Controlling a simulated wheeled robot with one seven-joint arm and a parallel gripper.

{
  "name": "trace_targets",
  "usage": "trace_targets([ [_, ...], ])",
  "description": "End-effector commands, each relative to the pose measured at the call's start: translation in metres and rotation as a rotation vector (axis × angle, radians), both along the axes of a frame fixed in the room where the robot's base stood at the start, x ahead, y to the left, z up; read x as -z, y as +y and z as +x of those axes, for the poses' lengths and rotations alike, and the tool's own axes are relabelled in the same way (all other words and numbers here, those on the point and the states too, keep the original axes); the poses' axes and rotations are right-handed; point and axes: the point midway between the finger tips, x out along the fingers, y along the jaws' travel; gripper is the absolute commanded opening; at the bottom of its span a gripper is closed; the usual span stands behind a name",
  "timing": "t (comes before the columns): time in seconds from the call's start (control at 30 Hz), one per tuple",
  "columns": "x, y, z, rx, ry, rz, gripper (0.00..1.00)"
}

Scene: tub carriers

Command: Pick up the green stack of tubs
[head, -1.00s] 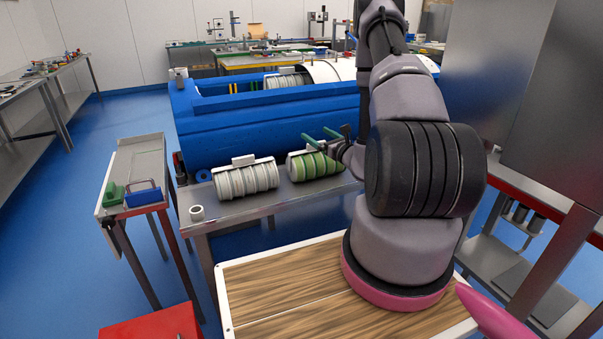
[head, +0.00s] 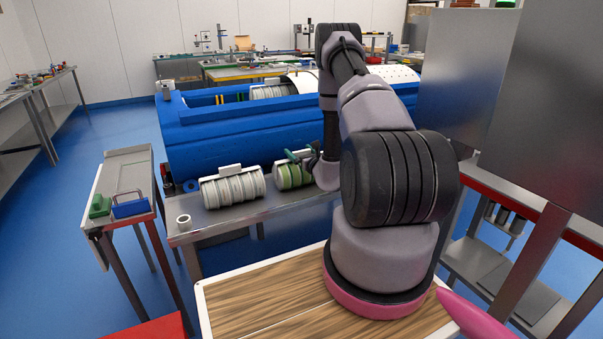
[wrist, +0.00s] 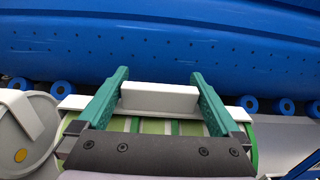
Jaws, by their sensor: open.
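The green stack of tubs (head: 286,177) lies on its side on the metal table, partly hidden by my arm in the head view. In the wrist view the green stack (wrist: 150,127) lies below my gripper, with a white handle block (wrist: 158,98) on top. My gripper (wrist: 158,80) is open, with one green finger on each side of the white block. The fingers reach past the block; I cannot tell whether they touch it. In the head view my gripper (head: 300,155) is over the stack.
A white stack of tubs (head: 232,188) lies to the left on the same table (head: 200,222); its end shows in the wrist view (wrist: 22,130). A large blue tub-shaped machine (head: 240,135) stands close behind. A white ring (head: 184,221) sits at the table's left end.

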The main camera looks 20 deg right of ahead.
Motion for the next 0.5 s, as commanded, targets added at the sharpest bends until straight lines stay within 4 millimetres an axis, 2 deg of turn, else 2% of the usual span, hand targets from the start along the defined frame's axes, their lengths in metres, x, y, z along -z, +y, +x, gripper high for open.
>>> trace_targets([
  [0.1, -0.0002, 0.0009, 0.0114, -0.001, -0.001, 0.000, 1.00],
  [0.33, -0.0001, 0.0008, 0.0134, 0.000, 0.000, 0.000, 1.00],
  [0.37, -0.0001, 0.0008, 0.0133, 0.000, 0.000, 0.000, 0.96],
  [0.5, -0.0001, 0.0007, 0.0132, 0.000, 0.000, 0.000, 0.43],
])
